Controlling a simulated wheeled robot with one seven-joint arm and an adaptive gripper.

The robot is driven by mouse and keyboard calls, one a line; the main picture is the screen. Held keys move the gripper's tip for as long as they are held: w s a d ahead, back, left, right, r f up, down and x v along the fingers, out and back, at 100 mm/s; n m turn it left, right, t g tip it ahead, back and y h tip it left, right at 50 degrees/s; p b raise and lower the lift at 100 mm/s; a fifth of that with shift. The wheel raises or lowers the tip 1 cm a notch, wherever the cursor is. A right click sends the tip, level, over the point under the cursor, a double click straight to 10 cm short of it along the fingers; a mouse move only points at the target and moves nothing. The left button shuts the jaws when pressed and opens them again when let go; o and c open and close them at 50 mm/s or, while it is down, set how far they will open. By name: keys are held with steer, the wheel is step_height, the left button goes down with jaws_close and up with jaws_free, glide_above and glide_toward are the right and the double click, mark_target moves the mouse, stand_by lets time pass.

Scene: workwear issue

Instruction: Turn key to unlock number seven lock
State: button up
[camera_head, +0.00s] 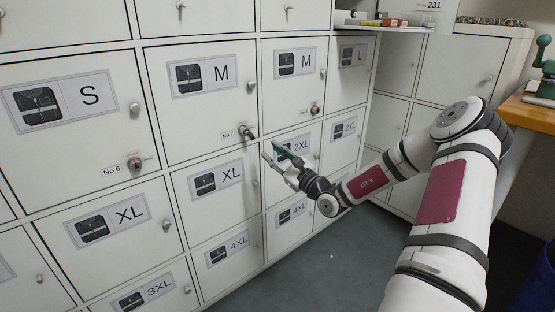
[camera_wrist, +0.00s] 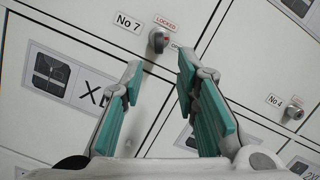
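The number seven lock (camera_head: 248,132) is a small dark-and-metal lock on the lower right of a white locker door marked M (camera_head: 195,120), beside a "No 7" label (camera_head: 227,135).
Other locks sit nearby: No 6 (camera_head: 134,164) to the left and one labelled No 4 in the wrist view (camera_wrist: 294,110). Round knobs (camera_head: 251,85) stick out from the doors. A wooden bench (camera_head: 530,112) stands at right. The floor (camera_head: 345,270) below is clear.

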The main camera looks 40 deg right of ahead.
mark_target(254, 137)
steer(key=shift+b+x, duration=0.6)
steer(key=shift+x, duration=1.6)
steer(key=shift+p+x, duration=0.65)
steer(key=shift+x, duration=1.8)
steer(key=shift+c, duration=0.5)
jaws_close()
steer(key=shift+w+r+p, duration=0.2)
steer(key=shift+r+p, duration=0.1)
steer(key=shift+p, duration=0.15)
